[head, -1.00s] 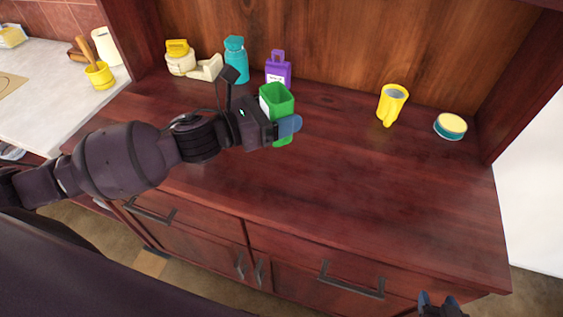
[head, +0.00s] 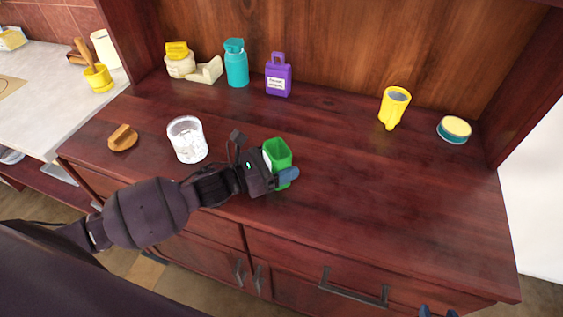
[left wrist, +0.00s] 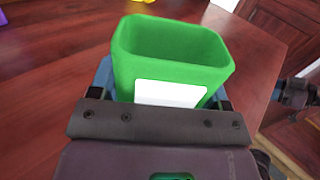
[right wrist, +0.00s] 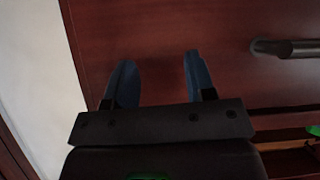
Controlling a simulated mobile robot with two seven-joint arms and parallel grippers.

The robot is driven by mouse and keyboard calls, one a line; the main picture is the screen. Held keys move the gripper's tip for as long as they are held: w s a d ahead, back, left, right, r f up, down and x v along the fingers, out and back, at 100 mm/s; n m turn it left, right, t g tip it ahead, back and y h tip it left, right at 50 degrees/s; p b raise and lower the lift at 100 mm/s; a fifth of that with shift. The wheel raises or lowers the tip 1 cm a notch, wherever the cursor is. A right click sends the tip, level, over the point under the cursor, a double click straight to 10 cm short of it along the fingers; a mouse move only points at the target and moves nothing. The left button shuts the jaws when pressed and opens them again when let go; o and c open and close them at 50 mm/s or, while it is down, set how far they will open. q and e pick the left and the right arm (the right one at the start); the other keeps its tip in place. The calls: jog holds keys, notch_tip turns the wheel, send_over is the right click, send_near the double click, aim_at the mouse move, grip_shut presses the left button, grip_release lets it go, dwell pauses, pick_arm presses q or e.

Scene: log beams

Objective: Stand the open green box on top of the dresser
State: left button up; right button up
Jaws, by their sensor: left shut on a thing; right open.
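The open green box (head: 278,152) is upright in my left gripper (head: 284,177), over the front middle part of the dresser top (head: 370,190). In the left wrist view the green box (left wrist: 170,45) shows its open top and a white label, with the fingers shut around its sides. I cannot tell whether its base touches the wood. My right gripper (right wrist: 158,82) is open and empty in front of the dresser front; only its fingertips (head: 438,312) show at the bottom of the head view.
A clear cup (head: 187,140) and a brown wooden-looking object (head: 123,138) are left of the box. The right front of the top is clear.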

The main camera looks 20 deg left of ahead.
pick_arm(q)
jog(key=shift+f, duration=0.2)
jog(key=shift+f, duration=0.15)
pick_arm(e)
jog(key=shift+s+f, duration=0.1)
jog(key=shift+f, duration=0.1)
pick_arm(q)
jog(key=o, duration=0.7)
pick_arm(e)
jog(key=shift+s, duration=0.1)
pick_arm(q)
jog(key=o, duration=0.3)
pick_arm(e)
jog(key=shift+s+d+f, duration=0.1)
jog(key=shift+s+f, duration=0.05)
jog(key=shift+s, duration=0.1)
pick_arm(q)
jog(key=shift+r, duration=0.25)
jog(key=v, duration=1)
jog(key=shift+s+a+f+b, duration=0.1)
jog(key=shift+s+a+b, duration=0.1)
jog(key=shift+b, duration=0.1)
pick_arm(e)
jog(key=shift+w, duration=0.4)
pick_arm(q)
jog(key=shift+s+a, duration=0.5)
pick_arm(e)
jog(key=shift+s+f, duration=0.35)
jog(key=shift+s, duration=0.15)
